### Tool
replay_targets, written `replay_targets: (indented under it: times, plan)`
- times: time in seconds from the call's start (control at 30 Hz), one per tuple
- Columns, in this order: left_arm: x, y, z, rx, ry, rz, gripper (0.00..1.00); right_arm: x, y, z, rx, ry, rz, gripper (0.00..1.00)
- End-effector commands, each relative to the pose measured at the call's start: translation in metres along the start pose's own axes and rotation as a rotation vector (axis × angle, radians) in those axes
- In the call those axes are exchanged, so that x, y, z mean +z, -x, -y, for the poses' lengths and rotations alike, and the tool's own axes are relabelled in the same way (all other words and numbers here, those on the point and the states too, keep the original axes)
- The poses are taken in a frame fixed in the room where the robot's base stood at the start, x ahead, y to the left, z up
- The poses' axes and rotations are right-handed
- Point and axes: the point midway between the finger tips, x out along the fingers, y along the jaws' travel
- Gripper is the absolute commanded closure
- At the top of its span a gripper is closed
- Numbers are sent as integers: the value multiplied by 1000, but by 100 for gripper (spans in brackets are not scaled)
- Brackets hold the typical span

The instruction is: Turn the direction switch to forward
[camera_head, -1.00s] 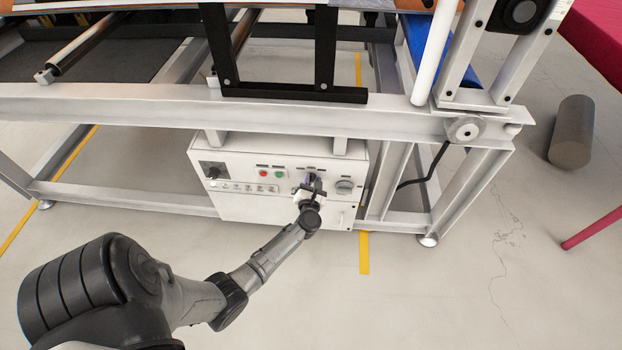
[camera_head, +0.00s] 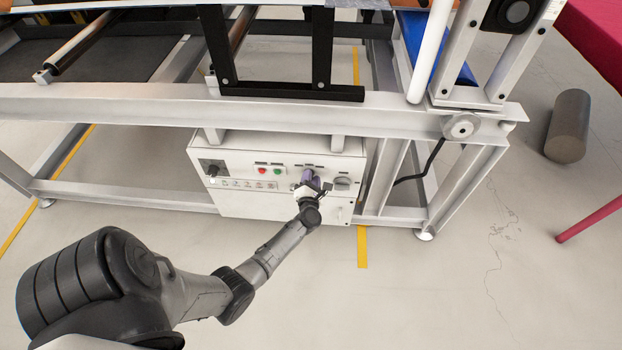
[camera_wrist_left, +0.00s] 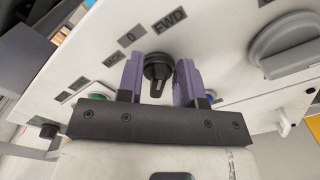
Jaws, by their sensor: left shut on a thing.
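The direction switch is a black rotary knob (camera_wrist_left: 157,67) on the white control box. Which label the knob points at I cannot tell. In the head view my left gripper (camera_head: 312,182) is at the box's front and hides the switch. My right gripper is not in view.
The control box (camera_head: 240,207) hangs under a metal frame (camera_head: 150,105). Its front has a red button (camera_head: 262,171), a green button (camera_head: 278,171) and a grey rotary handle (camera_head: 342,183). The floor before the box is clear.

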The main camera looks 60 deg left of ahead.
Motion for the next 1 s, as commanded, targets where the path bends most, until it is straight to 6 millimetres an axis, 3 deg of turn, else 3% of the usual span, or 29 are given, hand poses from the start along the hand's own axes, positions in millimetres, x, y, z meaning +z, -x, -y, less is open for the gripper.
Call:
replay_targets:
  times: [0.17, 0.2, 0.27, 0.53, 0.67, 1.0]
  plan:
    - [0, 0, 0, -1, -1, 0, 90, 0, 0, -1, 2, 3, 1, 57]
    - [0, 0, 0, -1, -1, 0, 65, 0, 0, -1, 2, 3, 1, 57]
    - [0, 0, 0, -1, -1, 0, 61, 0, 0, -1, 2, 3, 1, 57]
    - [0, 1, 0, -1, 0, 0, 61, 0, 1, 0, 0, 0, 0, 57]
    - [1, 11, -1, -2, -1, 0, 61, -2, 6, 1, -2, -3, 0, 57]
    - [1, 76, -2, -3, -1, -2, 61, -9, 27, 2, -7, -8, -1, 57]
